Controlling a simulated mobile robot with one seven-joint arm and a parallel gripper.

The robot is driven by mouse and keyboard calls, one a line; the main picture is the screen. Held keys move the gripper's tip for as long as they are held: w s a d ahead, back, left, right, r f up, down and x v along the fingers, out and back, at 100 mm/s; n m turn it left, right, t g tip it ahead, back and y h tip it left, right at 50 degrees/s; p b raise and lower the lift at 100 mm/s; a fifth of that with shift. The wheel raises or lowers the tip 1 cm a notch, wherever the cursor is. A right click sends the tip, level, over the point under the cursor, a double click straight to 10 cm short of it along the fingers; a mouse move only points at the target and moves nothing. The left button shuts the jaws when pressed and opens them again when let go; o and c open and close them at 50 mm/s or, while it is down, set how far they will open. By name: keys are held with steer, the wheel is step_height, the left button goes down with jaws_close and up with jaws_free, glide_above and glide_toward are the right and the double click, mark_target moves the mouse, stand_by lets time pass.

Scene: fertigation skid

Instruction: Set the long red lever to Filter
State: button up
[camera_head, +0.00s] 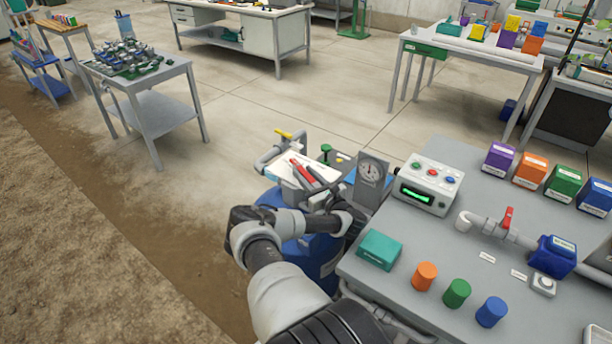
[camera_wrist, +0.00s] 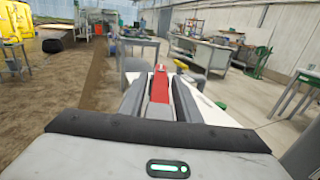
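The long red lever (camera_head: 300,170) is on the filter head above a blue tank (camera_head: 318,262), beside a white plate (camera_head: 283,168). My gripper (camera_head: 308,175) is at the lever, with its fingers along the lever's two sides. In the wrist view the red lever (camera_wrist: 160,84) lies between the two grey fingers of my gripper (camera_wrist: 161,92), with narrow gaps showing beside it. The fingers look open around it. Position labels on the plate are too small to read, and my gripper and wrist hide part of the filter head.
The grey bench (camera_head: 420,255) at right holds a control box (camera_head: 428,185), a short red valve handle (camera_head: 508,217) and coloured containers. Floor to the left is clear.

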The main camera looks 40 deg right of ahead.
mark_target(306, 174)
steer(key=shift+o, duration=0.2)
steer(key=shift+r, duration=0.1)
step_height(306, 174, up, 10)
steer(key=shift+f+p, duration=0.1)
steer(key=shift+p, duration=0.5)
